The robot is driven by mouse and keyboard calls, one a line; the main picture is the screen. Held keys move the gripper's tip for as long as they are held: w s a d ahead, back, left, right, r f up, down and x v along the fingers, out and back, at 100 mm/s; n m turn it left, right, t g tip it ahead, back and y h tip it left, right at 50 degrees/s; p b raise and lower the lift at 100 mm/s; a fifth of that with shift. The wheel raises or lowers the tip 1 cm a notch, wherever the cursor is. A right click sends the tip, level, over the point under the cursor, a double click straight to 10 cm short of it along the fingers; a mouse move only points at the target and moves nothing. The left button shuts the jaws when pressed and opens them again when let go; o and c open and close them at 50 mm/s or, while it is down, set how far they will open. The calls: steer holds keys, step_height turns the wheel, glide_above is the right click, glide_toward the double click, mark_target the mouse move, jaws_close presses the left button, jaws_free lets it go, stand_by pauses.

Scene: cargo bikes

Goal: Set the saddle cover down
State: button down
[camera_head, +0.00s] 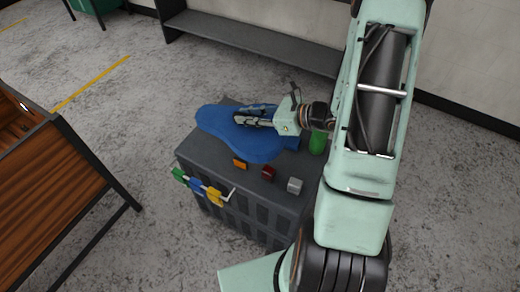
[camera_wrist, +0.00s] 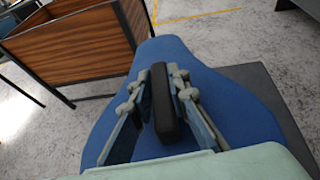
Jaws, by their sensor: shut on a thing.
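The blue saddle cover (camera_head: 243,147) is broad and rounded at one end. It is over the grey box's top (camera_head: 283,206) and reaches past its left edge; I cannot tell whether it rests there or is just above. My gripper (camera_head: 252,117) is over the cover's middle. In the wrist view the cover (camera_wrist: 231,106) spreads beneath the fingers (camera_wrist: 160,103). A dark upright bar (camera_wrist: 163,105) stands between them, seemingly the cover's grip. My gripper is shut on it. Part of the cover is hidden by my gripper.
An orange block (camera_head: 239,163), a dark red block (camera_head: 268,173) and a grey block (camera_head: 295,186) line the box's front edge. A green cylinder (camera_head: 317,142) stands at its right. Coloured tags (camera_head: 197,186) hang on a front rail. A wooden-sided cargo bed (camera_head: 57,203) is left.

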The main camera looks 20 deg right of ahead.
steer(key=shift+m+t+h, duration=0.4)
steer(key=shift+m+t, duration=0.1)
steer(key=shift+t, duration=0.1)
steer(key=w+f+b, duration=0.1)
steer(key=f+b, duration=0.1)
steer(key=w+f+b, duration=0.1)
steer(key=w+b, duration=0.1)
steer(key=shift+w+f+b, duration=0.2)
steer(key=shift+f+b, duration=0.1)
steer(key=shift+f, duration=0.05)
steer(key=w+a+f+m+t+h+b, duration=0.5)
steer(key=w+f+b, duration=0.4)
steer(key=b, duration=1.4)
steer(key=shift+g, duration=0.7)
steer(key=shift+w+d+f+b, duration=0.7)
steer(key=shift+w+d+f, duration=0.65)
steer(key=shift+w+f, duration=0.55)
steer(key=shift+w+d+f+b, duration=0.75)
steer(key=shift+w+d+f, duration=0.7)
steer(key=shift+f, duration=0.8)
steer(key=shift+w+d+f+b, duration=0.7)
steer(key=shift+w+d+f, duration=0.55)
steer(key=shift+w+f, duration=0.65)
steer(key=shift+s+f, duration=0.15)
steer(key=shift+f, duration=0.05)
steer(key=shift+f, duration=0.15)
steer(key=c, duration=1.8)
jaws_free()
steer(key=shift+c, duration=0.2)
